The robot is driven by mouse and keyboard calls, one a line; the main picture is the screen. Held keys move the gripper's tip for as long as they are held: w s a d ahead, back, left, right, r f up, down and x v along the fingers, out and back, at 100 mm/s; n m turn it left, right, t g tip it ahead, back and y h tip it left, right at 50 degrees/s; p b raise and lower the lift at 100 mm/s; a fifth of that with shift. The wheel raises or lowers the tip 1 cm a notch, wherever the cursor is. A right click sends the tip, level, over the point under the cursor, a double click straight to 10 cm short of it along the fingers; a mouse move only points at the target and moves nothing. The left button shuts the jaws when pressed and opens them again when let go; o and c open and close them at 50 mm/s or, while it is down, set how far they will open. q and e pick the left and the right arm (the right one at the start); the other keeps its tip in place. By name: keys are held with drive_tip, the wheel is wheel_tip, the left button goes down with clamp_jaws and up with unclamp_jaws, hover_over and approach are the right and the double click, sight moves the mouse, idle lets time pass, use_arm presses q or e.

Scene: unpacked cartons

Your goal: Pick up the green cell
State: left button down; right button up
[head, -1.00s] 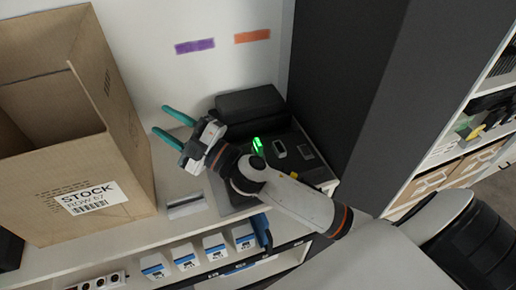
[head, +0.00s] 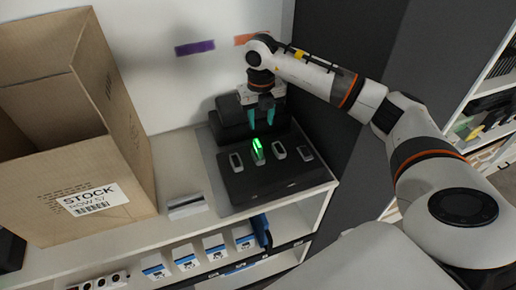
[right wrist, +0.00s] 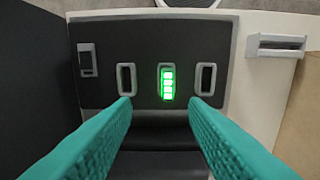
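The green cell (head: 257,149) glows in a slot of the black dock (head: 245,187) on the white shelf. In the right wrist view the lit green cell (right wrist: 167,83) shows between and beyond my two teal fingers, in a pale-rimmed slot. My right gripper (head: 263,118) points down behind the cell, near the back of the dock. Its fingers are apart with nothing between them, and they do not appear to touch the cell. My left gripper is not in view.
Other pale-rimmed slots (head: 236,162) flank the cell. A large open carton (head: 110,150) marked STOCK stands at the left. A small whitish block (head: 187,206) lies between carton and dock. A dark panel (head: 335,90) rises at the right.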

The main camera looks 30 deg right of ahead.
sight(258, 143)
drive_tip(key=f+p, duration=0.1)
drive_tip(key=f, duration=0.2)
drive_tip(key=f+p, duration=0.2)
drive_tip(key=f, duration=0.1)
drive_tip(key=a+f+p, duration=0.1)
drive_tip(key=f, duration=0.2)
drive_tip(key=shift+s+f+p, duration=0.1)
drive_tip(key=shift+f+p, duration=0.2)
drive_tip(key=shift+f, duration=0.25)
clamp_jaws()
